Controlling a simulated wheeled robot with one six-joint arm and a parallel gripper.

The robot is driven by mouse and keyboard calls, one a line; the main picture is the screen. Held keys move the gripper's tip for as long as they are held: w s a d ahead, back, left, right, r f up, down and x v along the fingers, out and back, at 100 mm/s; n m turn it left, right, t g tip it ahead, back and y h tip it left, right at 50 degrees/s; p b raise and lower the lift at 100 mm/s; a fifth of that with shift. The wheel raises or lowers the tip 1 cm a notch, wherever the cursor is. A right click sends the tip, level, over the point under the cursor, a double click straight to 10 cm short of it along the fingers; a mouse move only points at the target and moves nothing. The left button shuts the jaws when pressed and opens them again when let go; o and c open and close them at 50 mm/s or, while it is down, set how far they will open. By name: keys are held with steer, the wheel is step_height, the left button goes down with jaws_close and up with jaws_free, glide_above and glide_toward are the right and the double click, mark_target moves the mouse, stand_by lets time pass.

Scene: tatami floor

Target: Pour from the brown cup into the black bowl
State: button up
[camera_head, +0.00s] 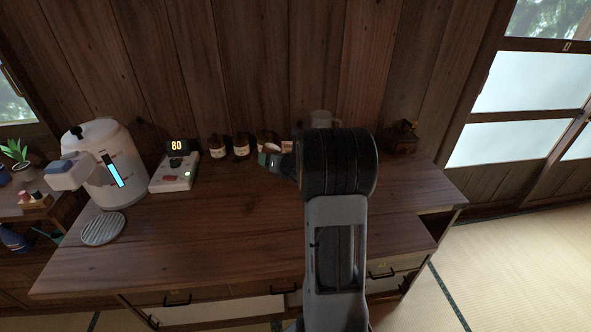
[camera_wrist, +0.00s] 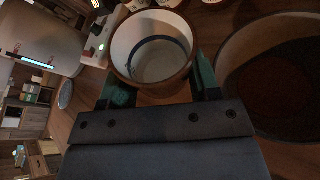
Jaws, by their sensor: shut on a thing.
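The brown cup (camera_wrist: 178,80) sits between the green fingers of my gripper (camera_wrist: 158,92) in the wrist view. It has a brown rim and a pale inside with a dark blue ring; whether it holds liquid is hard to tell. My gripper is shut on it. In the head view, the cup (camera_head: 272,148) shows small beside my gripper (camera_head: 265,158), left of my dark wrist. A large round vessel (camera_wrist: 232,47), dark inside with a paler rim, stands close to the right of the cup in the wrist view; it looks like the black bowl. My arm hides it in the head view.
A white kettle dispenser (camera_head: 118,160) stands at the desk's left, with a round grate (camera_head: 103,228) in front. A control box (camera_head: 173,172) beside it reads 80. Several brown jars (camera_head: 240,147) line the back. A dark box (camera_head: 402,138) stands right. The front desk (camera_head: 200,250) is clear.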

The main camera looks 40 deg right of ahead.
steer(key=shift+w+a+f+n+b, duration=0.1)
steer(key=shift+a+f+n+b, duration=0.35)
steer(key=shift+b, duration=0.15)
steer(key=shift+n+g+h, duration=0.4)
steer(key=shift+n+h, duration=0.15)
steer(key=shift+h, duration=0.05)
steer(key=f+b, duration=0.2)
steer(key=b, duration=0.1)
steer(key=a+f+b, duration=0.1)
steer(key=f+b, duration=0.1)
steer(key=b, duration=0.2)
steer(key=shift+w+f, duration=0.15)
steer(key=shift+f, duration=0.25)
steer(key=shift+a+f+b, duration=0.1)
steer(key=shift+f+b, duration=0.1)
steer(key=shift+b, duration=0.15)
steer(key=shift+w+a+n+h+b, duration=0.1)
steer(key=shift+a+n+h+b, duration=0.4)
steer(key=shift+b, duration=0.65)
steer(key=shift+r+n, duration=0.1)
steer(key=shift+n, duration=0.2)
